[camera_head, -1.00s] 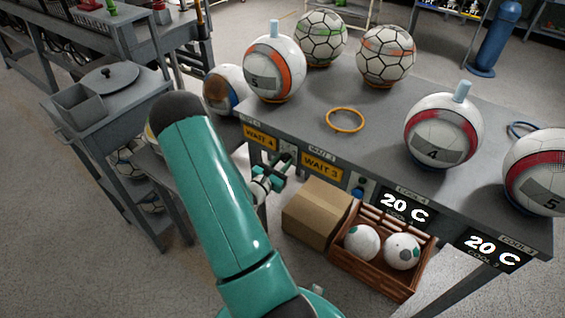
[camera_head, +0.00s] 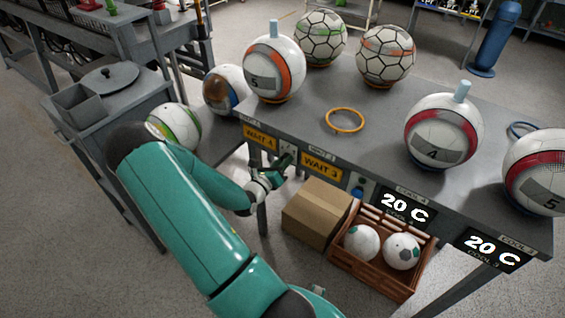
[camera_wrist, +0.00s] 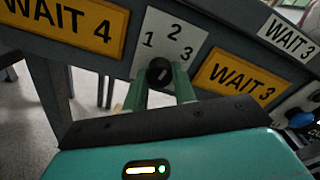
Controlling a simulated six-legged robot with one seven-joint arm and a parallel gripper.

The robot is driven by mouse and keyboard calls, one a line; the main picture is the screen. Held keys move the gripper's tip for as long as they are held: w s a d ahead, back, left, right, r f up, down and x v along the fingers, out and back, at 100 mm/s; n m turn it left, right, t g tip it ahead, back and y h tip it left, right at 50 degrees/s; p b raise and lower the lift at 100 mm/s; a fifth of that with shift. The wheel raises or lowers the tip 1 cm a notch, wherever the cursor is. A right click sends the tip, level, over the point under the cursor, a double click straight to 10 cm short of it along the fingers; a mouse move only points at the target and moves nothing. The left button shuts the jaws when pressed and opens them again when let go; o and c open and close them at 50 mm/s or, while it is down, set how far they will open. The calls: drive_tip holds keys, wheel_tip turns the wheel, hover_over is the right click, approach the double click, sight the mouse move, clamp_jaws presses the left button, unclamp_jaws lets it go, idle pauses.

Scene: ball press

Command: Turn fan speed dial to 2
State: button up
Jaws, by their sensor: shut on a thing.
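The fan speed dial (camera_wrist: 160,71) is a small black knob on a white plate (camera_wrist: 174,33) marked 1, 2 and 3, on the table's front edge. A pale line on the knob slants up and to the right; I cannot tell exactly which number it points at. My gripper (camera_wrist: 161,84) is shut on the dial, one green finger on each side. In the head view my gripper (camera_head: 284,164) is at the table edge, and the plate (camera_head: 289,150) is partly hidden behind it.
Yellow WAIT 4 (camera_head: 260,138) and WAIT 3 (camera_head: 321,167) signs flank the plate. A blue button (camera_head: 358,192) is to the right. A cardboard box (camera_head: 317,212) and a wooden crate (camera_head: 372,277) with balls stand below. Balls and a yellow ring (camera_head: 345,120) are on the table.

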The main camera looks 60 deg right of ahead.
drive_tip(key=shift+n, duration=1)
drive_tip(key=o, duration=1)
drive_tip(key=shift+a, duration=0.15)
drive_tip(key=a, duration=0.4)
drive_tip(key=w+a, duration=0.1)
drive_tip(key=a, duration=0.4)
drive_tip(key=w+a, duration=0.1)
drive_tip(key=a, duration=0.3)
drive_tip(key=shift+a+r, duration=0.1)
drive_tip(key=shift+a, duration=0.15)
